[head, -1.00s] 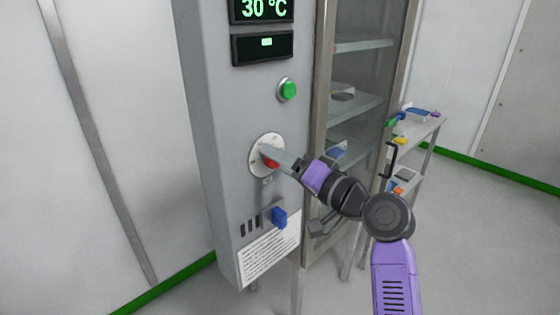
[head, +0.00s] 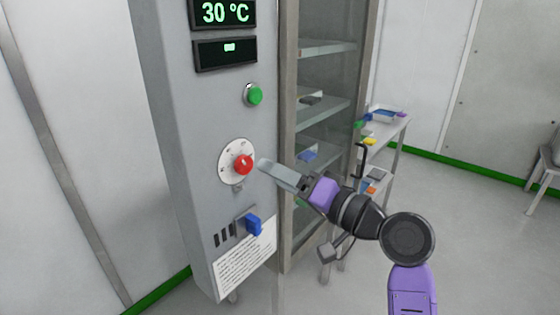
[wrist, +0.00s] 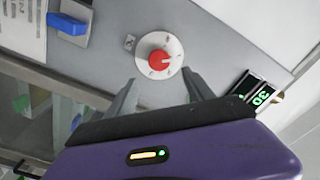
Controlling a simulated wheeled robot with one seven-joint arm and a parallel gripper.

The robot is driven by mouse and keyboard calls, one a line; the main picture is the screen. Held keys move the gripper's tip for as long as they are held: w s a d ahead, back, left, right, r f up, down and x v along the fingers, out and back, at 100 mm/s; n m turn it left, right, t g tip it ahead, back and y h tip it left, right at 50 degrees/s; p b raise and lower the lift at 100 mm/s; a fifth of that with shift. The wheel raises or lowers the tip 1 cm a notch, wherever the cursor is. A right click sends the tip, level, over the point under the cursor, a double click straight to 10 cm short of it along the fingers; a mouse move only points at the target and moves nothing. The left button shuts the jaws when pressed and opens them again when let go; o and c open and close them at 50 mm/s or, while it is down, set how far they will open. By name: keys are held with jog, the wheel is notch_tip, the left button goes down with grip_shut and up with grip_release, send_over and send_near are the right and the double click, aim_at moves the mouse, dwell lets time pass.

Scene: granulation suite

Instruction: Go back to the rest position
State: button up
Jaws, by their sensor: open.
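My gripper (head: 264,166) is at the end of my purple and black arm, a little to the right of a red knob (head: 243,165) on a grey control panel (head: 180,120). The knob sits on a round white dial. In the wrist view my gripper (wrist: 160,88) has its two fingers apart, with the red knob (wrist: 159,59) seen beyond and between them. The fingers are empty and apart from the knob.
The panel has a display reading 30 °C (head: 222,13), a green button (head: 253,95) and a blue switch (head: 254,225). A glass-fronted cabinet (head: 287,190) stands beside it. A small side table (head: 393,128) holds several items. Open floor lies to the right.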

jog(key=w+d+r+m+t+h, duration=0.1)
jog(key=d+m+t+h, duration=0.1)
jog(key=d+t+h, duration=0.3)
jog(key=s+d+f+m+t+h, duration=0.1)
jog(key=s+d+f+t+h, duration=0.2)
jog(key=s+d+f+h, duration=0.6)
jog(key=s+d+f+n+g, duration=0.1)
jog(key=s+f, duration=0.3)
jog(key=s, duration=0.9)
jog(key=s+d+f+n+g, duration=0.1)
jog(key=s+d+f, duration=0.3)
jog(key=s, duration=0.8)
jog(key=s+d+f+n+g, duration=0.1)
jog(key=s+f, duration=0.5)
jog(key=s, duration=0.7)
jog(key=shift+s+d+g, duration=0.35)
jog(key=shift+d+g, duration=0.4)
jog(key=shift+g, duration=0.05)
jog(key=shift+c, duration=0.2)
